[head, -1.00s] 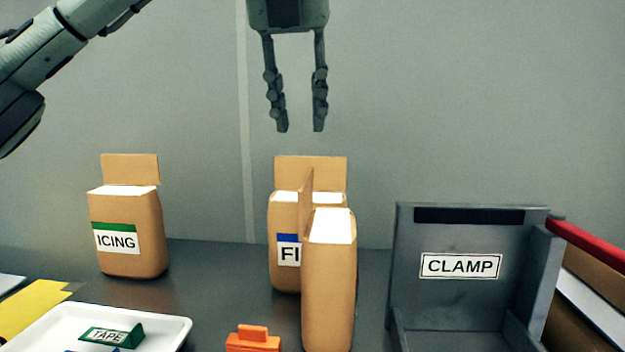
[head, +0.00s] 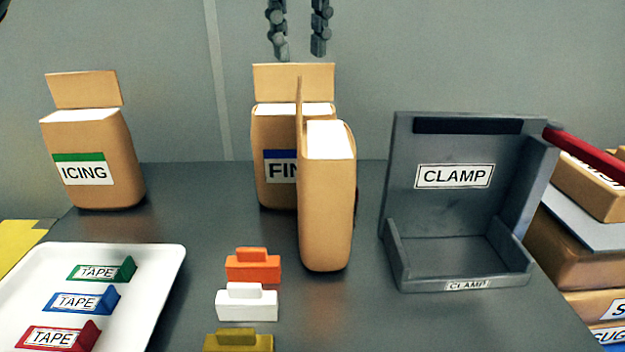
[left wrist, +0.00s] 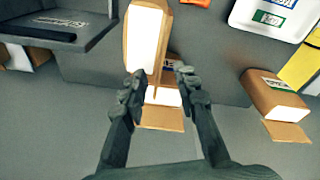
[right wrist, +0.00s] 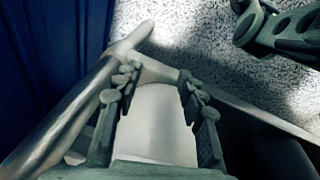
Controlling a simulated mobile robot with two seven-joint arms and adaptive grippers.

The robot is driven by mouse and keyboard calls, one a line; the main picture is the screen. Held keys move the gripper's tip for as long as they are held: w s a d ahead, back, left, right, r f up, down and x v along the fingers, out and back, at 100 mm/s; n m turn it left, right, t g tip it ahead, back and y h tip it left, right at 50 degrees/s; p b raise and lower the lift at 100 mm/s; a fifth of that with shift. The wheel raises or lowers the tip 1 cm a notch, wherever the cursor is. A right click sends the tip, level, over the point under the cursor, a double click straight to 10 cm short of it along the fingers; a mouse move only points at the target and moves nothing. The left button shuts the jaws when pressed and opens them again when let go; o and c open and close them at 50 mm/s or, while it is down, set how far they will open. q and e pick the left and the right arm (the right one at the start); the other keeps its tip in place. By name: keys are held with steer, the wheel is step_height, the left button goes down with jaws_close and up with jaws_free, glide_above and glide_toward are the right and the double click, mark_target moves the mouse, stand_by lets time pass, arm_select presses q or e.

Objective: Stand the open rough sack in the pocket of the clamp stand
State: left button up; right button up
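An open tan sack (head: 326,205) stands upright on the table, turned side-on, its label hidden from me; I cannot read whether it is the rough one. It also shows in the left wrist view (left wrist: 146,42). Behind it stands an open sack labelled "FIN..." (head: 274,135), partly covered. An open "ICING" sack (head: 92,150) stands at the left. The grey clamp stand (head: 438,205) is at right, its pocket empty. My left gripper (head: 299,50) is open and empty, above and behind the front sacks. My right gripper (right wrist: 155,75) is open and empty, away from the table.
Orange (head: 253,267), white (head: 247,302) and olive (head: 238,342) clips lie in front of the side-on sack. A white tray (head: 150,275) holds TAPE pieces at front left. A stack of closed packs (head: 585,245) stands right of the clamp stand. Table between sack and stand is clear.

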mark_target(299, 87)
arm_select(q)
steer(key=f+m, duration=0.2)
steer(key=w+f+m, duration=0.1)
steer(key=f+m, duration=0.1)
steer(key=f, duration=0.2)
steer(key=w+f, duration=0.1)
steer(key=f, duration=0.1)
steer(key=shift+a, duration=0.15)
steer(key=shift+f, duration=0.25)
arm_select(e)
steer(key=shift+w+a+f, duration=0.1)
steer(key=shift+a+f, duration=0.1)
steer(key=shift+f, duration=0.25)
steer(key=shift+d, duration=0.2)
